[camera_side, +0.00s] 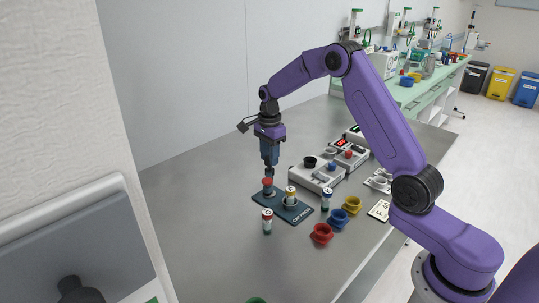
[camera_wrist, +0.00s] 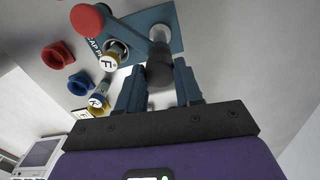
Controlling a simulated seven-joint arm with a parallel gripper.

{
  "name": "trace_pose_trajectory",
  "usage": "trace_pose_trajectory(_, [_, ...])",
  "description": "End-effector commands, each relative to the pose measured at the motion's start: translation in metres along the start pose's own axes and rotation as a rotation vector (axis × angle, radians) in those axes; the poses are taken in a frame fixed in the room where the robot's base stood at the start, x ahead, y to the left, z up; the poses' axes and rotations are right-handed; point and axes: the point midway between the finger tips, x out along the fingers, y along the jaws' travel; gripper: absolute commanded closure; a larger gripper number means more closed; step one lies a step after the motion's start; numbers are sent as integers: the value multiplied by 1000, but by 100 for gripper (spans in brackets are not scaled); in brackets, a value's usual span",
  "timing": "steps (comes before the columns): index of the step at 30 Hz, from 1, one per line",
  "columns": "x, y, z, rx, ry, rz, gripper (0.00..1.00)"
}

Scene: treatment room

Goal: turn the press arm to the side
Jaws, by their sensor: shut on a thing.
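The cap press is a blue plate (camera_side: 299,214) on the steel table, lettered along its edge; it also shows in the wrist view (camera_wrist: 172,14). My gripper (camera_side: 268,171) points straight down over its left end, above a short post with a red part (camera_side: 267,182). In the wrist view its two blue fingers (camera_wrist: 158,82) are shut on a dark grey piece of the press arm (camera_wrist: 160,66). A yellow-ringed vial marked F (camera_wrist: 108,63) stands on the plate. A large red disc (camera_wrist: 87,18) shows near it.
A red-capped vial (camera_side: 267,221) stands in front of the plate and a blue-capped vial (camera_side: 326,199) to its right. Red (camera_side: 321,233), blue (camera_side: 338,218) and yellow (camera_side: 352,205) cups sit close by. A grey device (camera_side: 317,175) stands behind. The table's left part is clear.

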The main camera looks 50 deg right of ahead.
Motion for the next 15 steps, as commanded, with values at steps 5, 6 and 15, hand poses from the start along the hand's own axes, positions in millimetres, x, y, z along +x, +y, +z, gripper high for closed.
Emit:
trace_pose_trajectory(5, [-1,0,0,160,0,-1,100])
trace_pose_trajectory(6, [-1,0,0,195,0,-1,100])
trace_pose_trajectory(15, [-1,0,0,399,0,-1,100])
